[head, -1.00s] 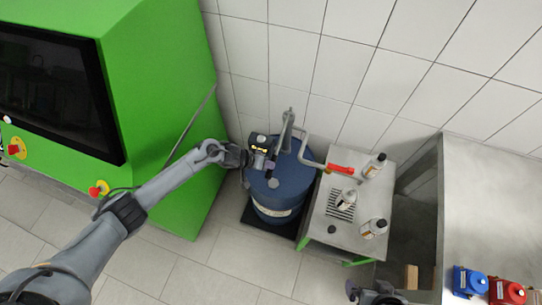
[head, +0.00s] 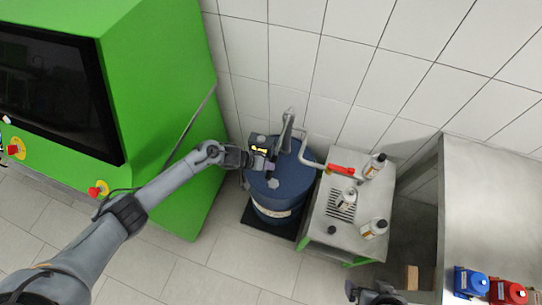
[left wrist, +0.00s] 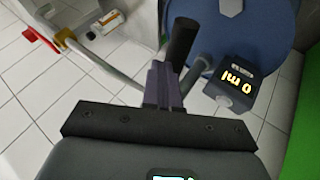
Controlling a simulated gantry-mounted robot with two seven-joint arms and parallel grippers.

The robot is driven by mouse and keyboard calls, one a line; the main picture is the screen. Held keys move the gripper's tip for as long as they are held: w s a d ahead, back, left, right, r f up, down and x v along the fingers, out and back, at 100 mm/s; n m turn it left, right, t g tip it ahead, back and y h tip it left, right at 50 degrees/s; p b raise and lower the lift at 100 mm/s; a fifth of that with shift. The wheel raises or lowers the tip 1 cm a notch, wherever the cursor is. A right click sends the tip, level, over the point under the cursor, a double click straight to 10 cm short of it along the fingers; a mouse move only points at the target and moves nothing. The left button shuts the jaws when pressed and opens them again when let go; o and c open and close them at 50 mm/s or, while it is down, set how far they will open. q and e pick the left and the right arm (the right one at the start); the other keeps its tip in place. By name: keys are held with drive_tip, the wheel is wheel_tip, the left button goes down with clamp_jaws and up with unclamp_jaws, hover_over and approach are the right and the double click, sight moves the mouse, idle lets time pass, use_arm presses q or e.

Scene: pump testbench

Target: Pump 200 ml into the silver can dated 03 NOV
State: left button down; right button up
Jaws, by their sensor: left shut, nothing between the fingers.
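A blue drum (head: 290,185) carries a pump with a grey pipe and a red-tipped spout (head: 340,169). Three silver cans stand on the small steel table: one on the grate under the spout (head: 346,200), one at the back (head: 374,166), one at the front (head: 374,229). Their dates are too small to read. The pump display (left wrist: 232,84) reads 0 ml. My left gripper (head: 266,164) is shut and empty at the pump; its fingers (left wrist: 164,85) are next to a black cylindrical handle (left wrist: 182,42). My right gripper (head: 358,290) is at the bottom edge, partly cut off.
A green machine (head: 165,110) stands left of the drum, close to my left arm. A steel bench (head: 490,200) at right holds a blue container (head: 470,282) and a red container (head: 507,291). A tiled wall is behind.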

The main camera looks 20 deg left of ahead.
use_arm(q)
drive_tip(key=shift+r+p, duration=1.15)
wheel_tip(320, 180, up, 8)
drive_tip(key=w+p, duration=0.1)
drive_tip(key=p, duration=0.6)
drive_tip(key=r+p, duration=0.4)
drive_tip(key=p, duration=0.1)
drive_tip(key=shift+w+r, duration=0.25)
drive_tip(key=shift+r, duration=0.15)
idle(0.6)
